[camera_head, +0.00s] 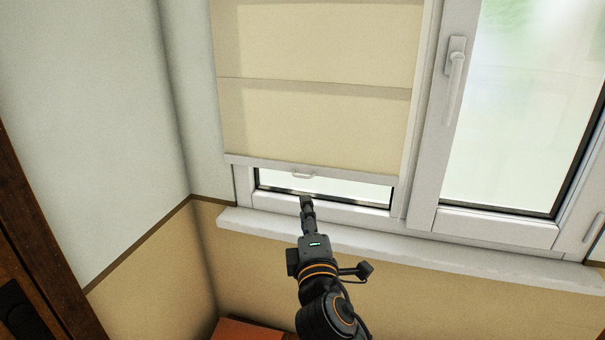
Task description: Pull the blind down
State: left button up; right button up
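The cream blind (320,120) hangs over the left window pane and covers most of it. A white bar (345,176) runs along its lower edge, with a small pale handle (303,174) on it. A narrow strip of glass (335,188) shows below the bar. My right gripper (306,203) reaches up from below, its tip just under the handle in the picture. I see no clear contact with the handle. The fingers are seen nearly in line, so whether they are open or shut does not show. My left gripper is out of view.
A white sill (400,247) runs under the window, behind my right arm. The right pane (520,110) is uncovered and has a white window handle (454,80). A wall corner stands at the left, with dark brown wood (35,230) at the far left edge.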

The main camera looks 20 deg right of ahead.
aim_at(301, 177)
jog(key=p+x, duration=0.1)
jog(key=x, duration=0.9)
jog(key=shift+d+p, duration=0.15)
jog(key=shift+p, duration=0.25)
jog(key=shift+w+d, duration=0.15)
jog(key=shift+w, duration=0.5)
grip_shut()
